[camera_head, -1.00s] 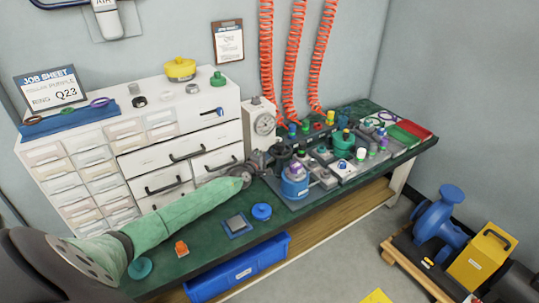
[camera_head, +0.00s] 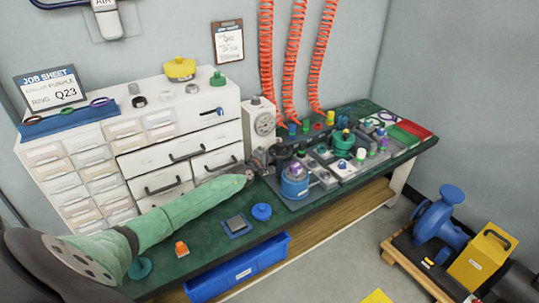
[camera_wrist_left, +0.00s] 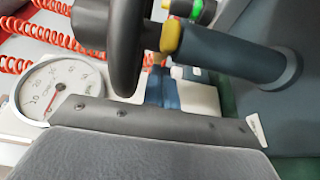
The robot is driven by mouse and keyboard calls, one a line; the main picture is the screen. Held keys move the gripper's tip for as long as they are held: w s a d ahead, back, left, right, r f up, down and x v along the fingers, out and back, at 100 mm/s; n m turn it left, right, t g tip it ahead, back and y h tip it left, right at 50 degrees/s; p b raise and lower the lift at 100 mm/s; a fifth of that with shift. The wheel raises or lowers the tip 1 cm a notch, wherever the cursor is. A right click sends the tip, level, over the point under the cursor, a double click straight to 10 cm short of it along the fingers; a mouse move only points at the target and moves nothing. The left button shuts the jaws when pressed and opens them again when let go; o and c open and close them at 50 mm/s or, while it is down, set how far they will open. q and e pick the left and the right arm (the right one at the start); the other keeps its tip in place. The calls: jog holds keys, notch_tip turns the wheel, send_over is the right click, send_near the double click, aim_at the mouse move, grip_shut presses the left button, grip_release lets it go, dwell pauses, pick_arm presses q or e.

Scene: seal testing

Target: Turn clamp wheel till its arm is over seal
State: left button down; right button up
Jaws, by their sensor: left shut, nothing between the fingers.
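The clamp wheel appears to be the dark round part (camera_head: 282,152) above the bench fixture. A large black wheel rim (camera_wrist_left: 126,45) fills the upper left of the left wrist view. A blue cylindrical seat (camera_head: 294,186) stands in front, with a purple ring, seemingly the seal (camera_head: 296,169), on top. My right gripper is not in view.
A pressure gauge (camera_head: 265,124) stands behind my left gripper. White drawers (camera_head: 165,150) stand to the left. Valves and coloured knobs crowd the bench at right. A blue cap (camera_head: 261,212) and square pad (camera_head: 236,225) lie in front. Orange hoses (camera_head: 294,60) hang behind.

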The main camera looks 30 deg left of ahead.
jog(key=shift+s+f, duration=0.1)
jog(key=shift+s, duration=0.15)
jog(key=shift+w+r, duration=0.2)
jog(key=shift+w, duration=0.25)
